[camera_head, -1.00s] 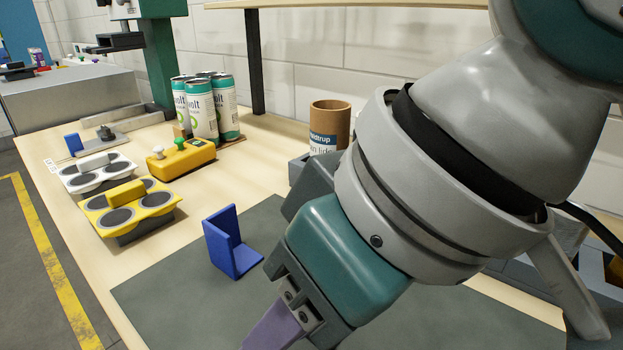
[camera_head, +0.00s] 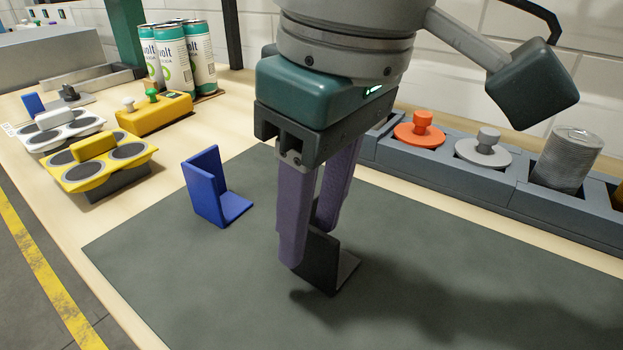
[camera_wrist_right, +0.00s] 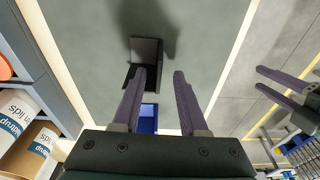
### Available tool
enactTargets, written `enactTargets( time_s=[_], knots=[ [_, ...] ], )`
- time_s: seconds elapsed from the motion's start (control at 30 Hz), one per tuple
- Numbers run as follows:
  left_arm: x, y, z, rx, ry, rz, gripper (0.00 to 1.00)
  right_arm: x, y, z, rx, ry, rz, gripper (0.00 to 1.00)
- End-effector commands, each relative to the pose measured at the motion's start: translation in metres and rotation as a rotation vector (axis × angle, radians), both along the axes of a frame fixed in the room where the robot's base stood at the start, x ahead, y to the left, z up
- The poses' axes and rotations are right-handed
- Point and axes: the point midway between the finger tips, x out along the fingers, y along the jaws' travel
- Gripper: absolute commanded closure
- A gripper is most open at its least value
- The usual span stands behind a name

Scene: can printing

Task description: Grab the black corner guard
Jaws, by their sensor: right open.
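The black corner guard (camera_head: 322,262) stands on the dark grey mat (camera_head: 420,290), partly hidden by my right gripper's fingers. It also shows in the wrist view (camera_wrist_right: 147,52), just beyond the fingertips. My right gripper (camera_head: 308,246) points down and is open and empty, its purple fingertips close to the guard's upright plate. In the wrist view one fingertip overlaps the guard's edge and the other is right of it; I cannot tell whether they touch. My left gripper (camera_wrist_right: 258,79) shows at the right of the wrist view, its fingers apart and empty, away from the guard.
A blue corner guard (camera_head: 207,188) stands on the mat to the left. Yellow (camera_head: 95,165) and white (camera_head: 55,135) fixtures, a yellow button box (camera_head: 150,113) and several cans (camera_head: 172,55) are further left. A grey holder row (camera_head: 470,185) runs behind. The mat's front is clear.

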Motion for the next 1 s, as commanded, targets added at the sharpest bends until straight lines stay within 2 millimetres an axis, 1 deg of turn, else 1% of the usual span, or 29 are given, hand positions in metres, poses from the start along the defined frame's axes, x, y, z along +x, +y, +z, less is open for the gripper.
enactTargets(
  time_s=[0.03,0.1,0.23,0.33,0.53,0.57,0.9,0.93,1.0],
  knots=[
    [0.000,0.000,-0.003,-0.001,0.000,0.001,0.50,0.001,0.000,-0.009,-0.002,0.002,-0.002,0.57],
    [0.000,0.000,-0.006,-0.002,0.000,0.002,0.50,0.002,0.000,-0.022,-0.002,0.004,-0.002,0.57],
    [0.000,-0.001,-0.010,-0.005,0.000,0.004,0.50,0.004,0.003,-0.039,-0.001,0.002,0.001,0.57],
    [0.000,-0.002,-0.011,-0.009,0.000,0.005,0.50,0.005,0.004,-0.045,0.000,0.000,0.001,0.57],
    [0.000,-0.003,-0.010,-0.011,0.001,0.008,0.50,0.005,0.004,-0.045,0.001,-0.001,0.002,0.57],
    [0.000,-0.003,-0.010,-0.011,0.001,0.008,0.50,0.005,0.004,-0.045,0.001,-0.001,0.002,0.60],
    [0.000,-0.002,-0.010,-0.009,0.000,0.006,0.50,0.005,0.004,-0.044,0.000,0.000,0.001,0.98],
    [0.000,-0.002,-0.010,-0.009,0.000,0.007,0.50,0.005,0.004,-0.044,0.000,0.000,0.001,1.00],
    [0.000,-0.002,-0.010,-0.007,0.000,0.005,0.50,0.005,0.004,-0.044,0.000,0.000,0.001,1.00]
  ],
)
